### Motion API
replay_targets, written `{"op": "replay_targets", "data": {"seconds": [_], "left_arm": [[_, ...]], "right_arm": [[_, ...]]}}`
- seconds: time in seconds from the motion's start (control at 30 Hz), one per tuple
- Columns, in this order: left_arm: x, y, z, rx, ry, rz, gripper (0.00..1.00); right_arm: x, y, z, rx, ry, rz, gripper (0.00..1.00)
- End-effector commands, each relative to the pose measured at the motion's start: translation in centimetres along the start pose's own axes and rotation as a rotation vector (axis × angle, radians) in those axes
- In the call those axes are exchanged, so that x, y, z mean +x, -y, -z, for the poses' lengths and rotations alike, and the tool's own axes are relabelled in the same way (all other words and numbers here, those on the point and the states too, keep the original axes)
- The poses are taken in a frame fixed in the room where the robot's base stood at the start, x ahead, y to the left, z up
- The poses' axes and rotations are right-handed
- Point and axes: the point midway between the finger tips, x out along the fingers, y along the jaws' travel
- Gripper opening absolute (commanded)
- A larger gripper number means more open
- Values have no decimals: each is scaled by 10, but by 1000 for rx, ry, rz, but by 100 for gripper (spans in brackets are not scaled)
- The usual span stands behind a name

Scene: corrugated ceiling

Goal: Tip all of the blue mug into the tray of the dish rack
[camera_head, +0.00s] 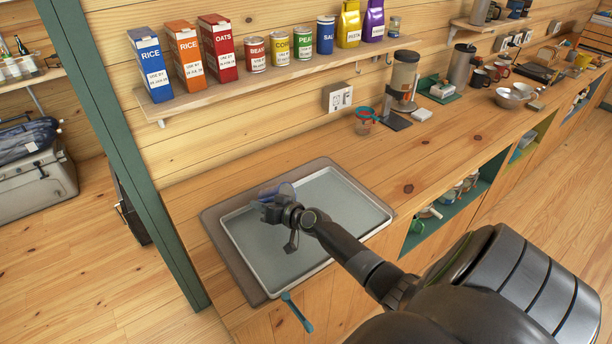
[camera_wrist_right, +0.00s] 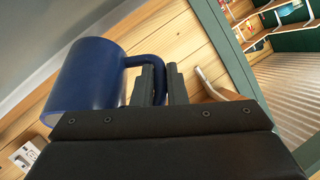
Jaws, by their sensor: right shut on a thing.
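The pale metal tray (camera_head: 345,205) lies on a grey mat at the near left end of the wooden counter. My right gripper (camera_head: 275,205) is over the tray's left part. In the right wrist view the blue mug (camera_wrist_right: 88,80) is large and at the left, with its handle between the fingers of my right gripper (camera_wrist_right: 160,85), which is shut on it. In the head view only a little of the mug (camera_head: 266,190) shows behind the gripper. What is inside the mug is hidden. My left gripper is out of view.
A shelf (camera_head: 200,95) with boxes, cans and bags runs along the wall above the tray. A green post (camera_head: 125,150) stands at the left. A teal object (camera_head: 297,312) is at the counter's front edge.

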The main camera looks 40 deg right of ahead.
Motion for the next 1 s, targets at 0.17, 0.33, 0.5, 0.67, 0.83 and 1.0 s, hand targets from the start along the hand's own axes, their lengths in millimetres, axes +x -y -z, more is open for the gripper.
{"op": "replay_targets", "data": {"seconds": [0.17,0.33,0.5,0.67,0.83,1.0], "left_arm": [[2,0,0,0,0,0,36],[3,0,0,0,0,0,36],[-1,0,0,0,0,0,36],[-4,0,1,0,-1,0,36],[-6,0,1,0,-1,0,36],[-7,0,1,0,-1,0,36]], "right_arm": [[0,1,1,-8,27,-14,0],[0,0,2,-11,52,-37,0],[1,2,5,-21,100,-64,0],[3,2,5,-31,155,-102,0],[8,2,3,-49,236,-157,0],[19,3,3,-69,324,-222,0]]}}
